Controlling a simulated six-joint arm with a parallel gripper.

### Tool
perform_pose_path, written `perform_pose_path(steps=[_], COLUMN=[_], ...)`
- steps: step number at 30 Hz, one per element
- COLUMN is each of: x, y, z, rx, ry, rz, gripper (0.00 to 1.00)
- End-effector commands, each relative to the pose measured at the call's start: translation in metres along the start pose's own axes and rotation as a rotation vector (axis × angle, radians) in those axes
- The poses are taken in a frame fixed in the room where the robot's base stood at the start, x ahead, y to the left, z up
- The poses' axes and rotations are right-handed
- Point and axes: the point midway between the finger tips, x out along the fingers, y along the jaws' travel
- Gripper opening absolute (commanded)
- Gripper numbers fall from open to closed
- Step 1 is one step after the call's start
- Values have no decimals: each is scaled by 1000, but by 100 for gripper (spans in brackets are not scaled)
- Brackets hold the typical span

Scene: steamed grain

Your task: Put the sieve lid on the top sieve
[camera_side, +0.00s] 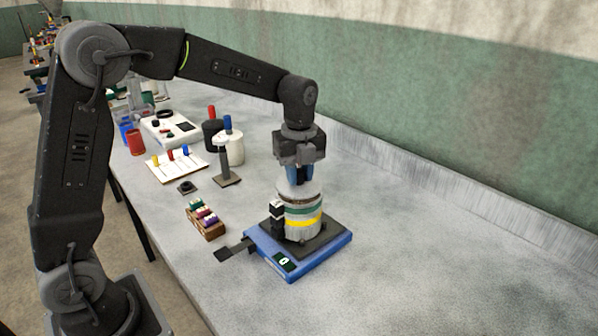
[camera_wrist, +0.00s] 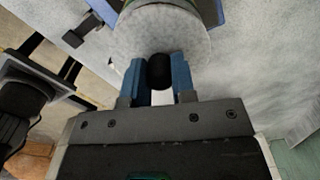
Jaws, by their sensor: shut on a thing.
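The sieve lid is a pale grey disc with a black knob; it shows in the wrist view (camera_wrist: 165,35) and at the top of the stack in the side view (camera_side: 289,189). My gripper (camera_side: 300,178) points down over the stack, its blue fingers (camera_wrist: 160,75) shut on the black knob. The sieve stack (camera_side: 303,226), with green and yellow bands, stands upright on a blue device with a dark plate (camera_side: 322,243). The lid is at or just above the top sieve; I cannot tell whether it touches. In the wrist view the lid hides most of the stack.
A small rack of coloured pieces (camera_side: 206,220) and a dark lever (camera_side: 232,251) are left of the blue device. A grey stand (camera_side: 226,165), a white jar (camera_side: 235,148) and a peg board (camera_side: 178,163) are farther back. The bench is clear to the right.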

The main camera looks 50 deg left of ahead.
Motion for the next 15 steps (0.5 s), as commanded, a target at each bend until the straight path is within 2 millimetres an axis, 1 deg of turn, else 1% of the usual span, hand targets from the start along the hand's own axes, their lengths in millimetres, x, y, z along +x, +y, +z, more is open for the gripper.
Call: perform_pose_path(steps=[4,15], x=[0,11], y=[0,0], z=[0,0], rx=[0,0], ry=[0,0], rz=[0,0], gripper=[0,0])
